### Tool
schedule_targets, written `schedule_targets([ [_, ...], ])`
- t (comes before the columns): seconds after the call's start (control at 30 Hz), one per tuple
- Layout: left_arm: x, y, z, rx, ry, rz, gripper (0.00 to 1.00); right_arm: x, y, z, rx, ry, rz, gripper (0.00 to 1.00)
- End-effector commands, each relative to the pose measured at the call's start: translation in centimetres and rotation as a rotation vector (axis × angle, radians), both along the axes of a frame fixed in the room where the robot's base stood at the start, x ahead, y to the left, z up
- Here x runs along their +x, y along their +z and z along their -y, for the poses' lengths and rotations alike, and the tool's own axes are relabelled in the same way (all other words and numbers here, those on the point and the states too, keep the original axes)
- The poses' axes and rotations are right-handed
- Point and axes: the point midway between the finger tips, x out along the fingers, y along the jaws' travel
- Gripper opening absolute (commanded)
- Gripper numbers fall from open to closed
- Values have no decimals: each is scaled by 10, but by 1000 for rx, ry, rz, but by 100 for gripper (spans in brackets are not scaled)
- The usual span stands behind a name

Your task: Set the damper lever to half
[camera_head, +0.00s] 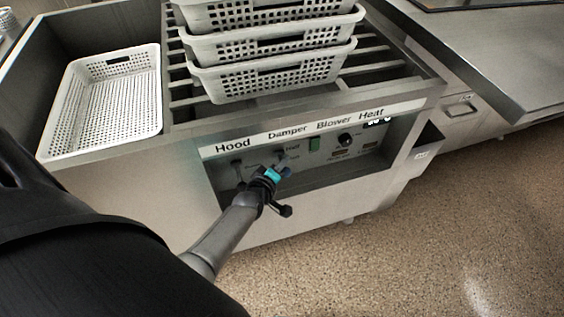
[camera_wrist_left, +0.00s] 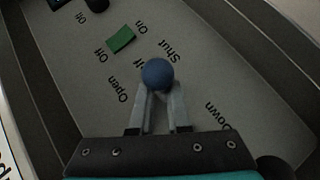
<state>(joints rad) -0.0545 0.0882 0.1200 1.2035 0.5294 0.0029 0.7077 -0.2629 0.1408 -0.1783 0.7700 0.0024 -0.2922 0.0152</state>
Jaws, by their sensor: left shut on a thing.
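The damper lever ends in a blue ball knob (camera_wrist_left: 157,73), seen in the left wrist view. My left gripper (camera_wrist_left: 158,96) is shut on the lever, with the knob at its fingertips. "Open" is printed to the knob's left and "Shut" above it. A partly covered label between them shows only its last letters. In the head view my left gripper (camera_head: 281,171) is at the control panel (camera_head: 230,187), under the "Damper" heading. It hides most of the lever there, so the exact lever angle is hard to tell. My right gripper is not in view.
A green switch (camera_wrist_left: 121,39) marked on and off sits near the knob; it also shows in the head view (camera_head: 314,144). A dark heat dial (camera_head: 345,140) is further right. Stacked white baskets (camera_head: 272,74) stand above the panel. Another basket (camera_head: 110,98) is at left.

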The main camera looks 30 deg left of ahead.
Motion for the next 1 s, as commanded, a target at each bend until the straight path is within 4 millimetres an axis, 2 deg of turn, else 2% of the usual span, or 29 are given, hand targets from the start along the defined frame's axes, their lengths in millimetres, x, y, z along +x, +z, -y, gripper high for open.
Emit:
schedule_targets([
  [0.03, -3, -6, 8, -12, -11, -18, 0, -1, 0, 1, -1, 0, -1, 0],
  [0.4, -3, -6, 8, -13, -12, -18, 0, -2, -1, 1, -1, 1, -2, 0],
  [0.43, -3, -6, 8, -13, -12, -18, 16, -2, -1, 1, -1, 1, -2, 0],
  [0.7, -2, -5, 7, -10, -10, -14, 46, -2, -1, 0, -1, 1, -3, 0],
  [1.0, -2, -1, 4, -5, -7, -8, 46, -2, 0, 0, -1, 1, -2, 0],
])
